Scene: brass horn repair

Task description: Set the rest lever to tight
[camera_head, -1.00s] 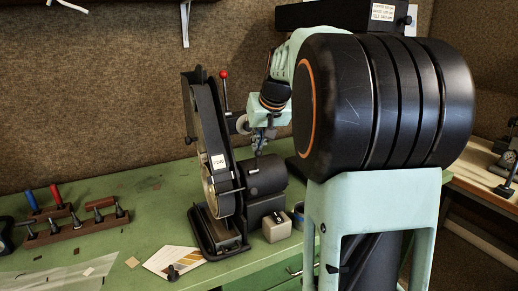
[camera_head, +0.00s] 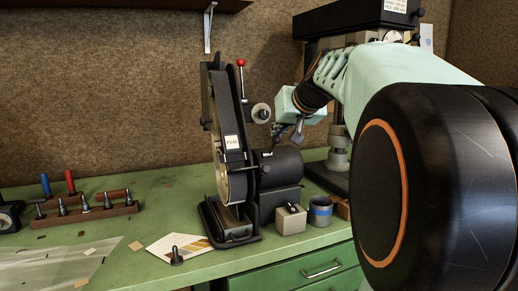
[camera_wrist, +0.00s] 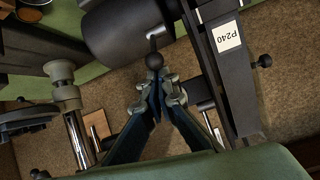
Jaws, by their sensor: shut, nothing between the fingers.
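The belt grinder (camera_head: 222,125) stands upright on the green bench, with a P240 label that also shows in the wrist view (camera_wrist: 229,37). A lever with a red ball (camera_head: 241,63) rises at its top. A short lever with a black ball knob (camera_wrist: 154,61) stands by the grinder's dark motor cylinder (camera_wrist: 125,30). I cannot tell which is the rest lever, and I see no tight mark.
A small grey box with a switch (camera_head: 291,218) and a blue-banded tin (camera_head: 320,211) stand right of the grinder's base. A card (camera_head: 178,248) lies in front. A wooden tool rack (camera_head: 85,212) is at left.

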